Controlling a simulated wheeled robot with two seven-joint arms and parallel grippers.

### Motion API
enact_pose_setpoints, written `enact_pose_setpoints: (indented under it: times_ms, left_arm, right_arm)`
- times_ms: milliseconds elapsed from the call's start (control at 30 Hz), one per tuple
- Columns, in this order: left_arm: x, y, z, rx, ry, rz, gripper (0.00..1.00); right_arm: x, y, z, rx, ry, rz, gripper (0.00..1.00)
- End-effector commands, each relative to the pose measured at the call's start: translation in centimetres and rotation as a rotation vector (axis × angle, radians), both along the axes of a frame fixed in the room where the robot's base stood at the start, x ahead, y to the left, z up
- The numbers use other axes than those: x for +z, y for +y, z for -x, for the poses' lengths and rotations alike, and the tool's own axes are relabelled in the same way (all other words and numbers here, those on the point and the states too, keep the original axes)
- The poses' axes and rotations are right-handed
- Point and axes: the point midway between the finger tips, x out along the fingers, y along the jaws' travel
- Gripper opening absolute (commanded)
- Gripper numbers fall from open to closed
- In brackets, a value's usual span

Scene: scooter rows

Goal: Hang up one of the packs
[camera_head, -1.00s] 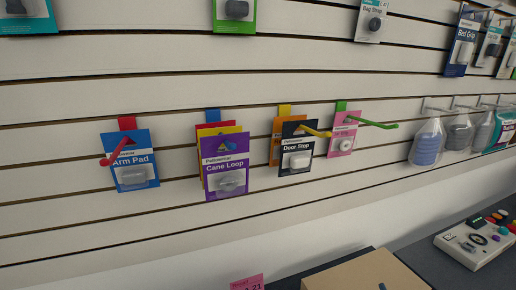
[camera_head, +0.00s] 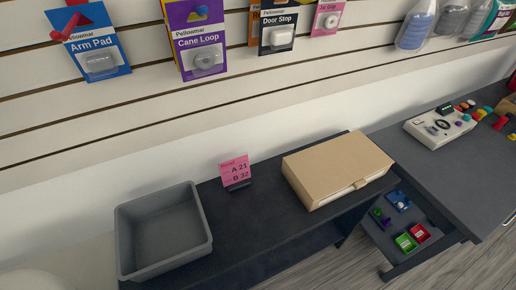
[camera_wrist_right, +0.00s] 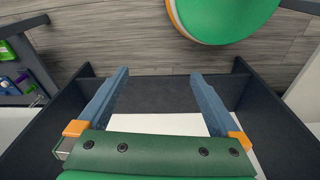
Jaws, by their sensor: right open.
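Packs hang on the slatted wall in the head view. They include a blue Arm Pad pack (camera_head: 92,48) on a red hook (camera_head: 70,27), a purple Cane Loop pack (camera_head: 198,42), a dark Door Stop pack (camera_head: 279,28) and a pink pack (camera_head: 326,18). Neither gripper shows in the head view.
A grey bin (camera_head: 165,232), empty as far as I see, stands on the dark bench (camera_head: 262,224). A pink sign (camera_head: 236,171) and a closed cardboard box (camera_head: 338,168) stand beside it. A lower drawer (camera_head: 376,222) holds small coloured trays. A control box (camera_head: 440,126) sits on the right counter.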

Motion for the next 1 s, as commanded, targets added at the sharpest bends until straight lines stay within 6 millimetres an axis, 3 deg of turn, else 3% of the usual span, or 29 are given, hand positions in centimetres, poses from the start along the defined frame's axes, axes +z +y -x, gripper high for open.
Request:
enact_pose_setpoints:
  times_ms: [100,167,1000]
  left_arm:
    - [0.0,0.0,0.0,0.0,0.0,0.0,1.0]
    - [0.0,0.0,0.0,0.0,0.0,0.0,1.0]
    - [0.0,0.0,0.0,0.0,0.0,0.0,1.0]
  right_arm:
    - [-2.0,-0.7,3.7,0.007,0.033,0.006,1.0]
    - [-2.3,-0.9,4.6,0.009,0.038,0.007,1.0]
    - [-2.3,-0.9,4.6,0.009,0.038,0.007,1.0]
